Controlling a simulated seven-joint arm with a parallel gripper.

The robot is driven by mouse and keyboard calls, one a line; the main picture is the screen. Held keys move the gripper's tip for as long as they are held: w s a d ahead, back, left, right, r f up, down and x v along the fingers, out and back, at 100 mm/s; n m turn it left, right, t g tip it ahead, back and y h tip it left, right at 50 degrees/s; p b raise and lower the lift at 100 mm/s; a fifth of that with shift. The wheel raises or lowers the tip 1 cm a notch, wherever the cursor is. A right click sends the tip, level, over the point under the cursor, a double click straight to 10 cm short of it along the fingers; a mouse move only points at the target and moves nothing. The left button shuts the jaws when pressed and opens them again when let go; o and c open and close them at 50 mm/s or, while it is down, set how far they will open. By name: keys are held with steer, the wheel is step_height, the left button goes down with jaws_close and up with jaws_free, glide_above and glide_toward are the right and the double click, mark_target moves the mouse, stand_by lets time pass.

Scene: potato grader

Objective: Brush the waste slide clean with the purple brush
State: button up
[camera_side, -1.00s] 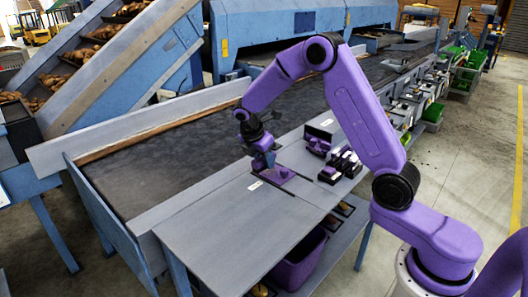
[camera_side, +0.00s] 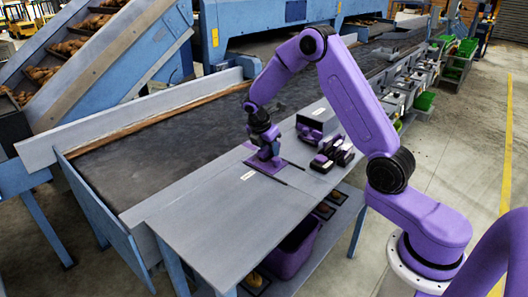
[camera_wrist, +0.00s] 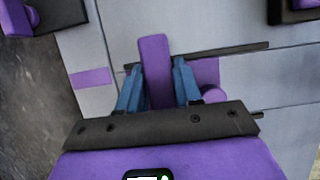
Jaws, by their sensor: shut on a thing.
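My gripper (camera_wrist: 157,88) is shut on an upright purple bar, which looks like the handle of the purple brush (camera_wrist: 154,62), between its two blue fingers. In the side view my gripper (camera_side: 268,153) points down, low over the grey tabletop, above a flat purple plate (camera_side: 254,164). The brush's lower end and bristles are hidden, so I cannot tell whether they touch the surface. Purple patches show on both sides of the fingers in the wrist view. I cannot tell for sure which surface is the waste slide.
A dark conveyor belt (camera_side: 150,150) runs behind the table. The front of the grey tabletop (camera_side: 220,215) is clear. A purple bin (camera_side: 293,250) sits below.

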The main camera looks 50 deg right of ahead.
mark_target(255, 161)
steer(key=shift+d, duration=0.55)
steer(key=shift+a, duration=3.9)
steer(key=shift+w+d+r, duration=0.1)
steer(key=shift+w+d, duration=0.05)
steer(key=shift+w, duration=0.7)
steer(key=shift+s+d, duration=0.1)
steer(key=shift+d, duration=1.15)
steer(key=shift+d+r, duration=0.1)
steer(key=shift+d, duration=1.4)
steer(key=shift+d+f, duration=0.25)
steer(key=shift+d, duration=0.55)
steer(key=shift+a, duration=3.55)
step_height(255, 161, up, 8)
